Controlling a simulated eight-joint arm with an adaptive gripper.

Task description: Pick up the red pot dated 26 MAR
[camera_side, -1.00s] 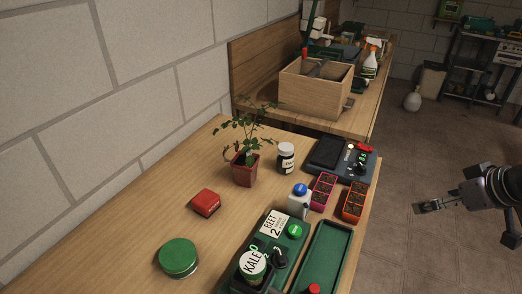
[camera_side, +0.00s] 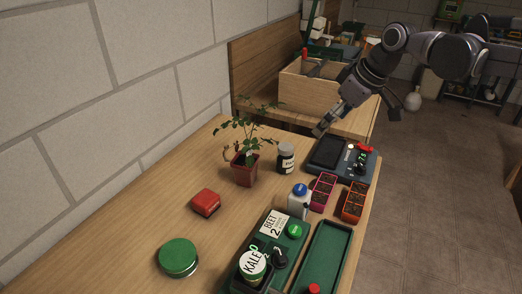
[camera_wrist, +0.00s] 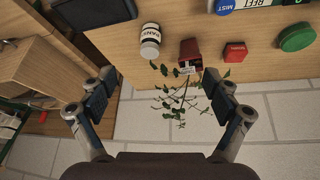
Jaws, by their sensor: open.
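A red square pot (camera_side: 244,171) with a leafy plant stands upright on the wooden bench, near the wall. In the wrist view the pot (camera_wrist: 190,50) shows at the upper middle with a pale label; its date is too small to read. Its leaves spread below it in that picture, between my fingers. My gripper (camera_side: 320,129) is above the far end of the bench, to the right of the pot and apart from it. In the wrist view my gripper (camera_wrist: 156,92) is open and empty, its two fingers wide apart.
A small red box (camera_side: 206,202) and a green-lidded tin (camera_side: 178,257) are nearer.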

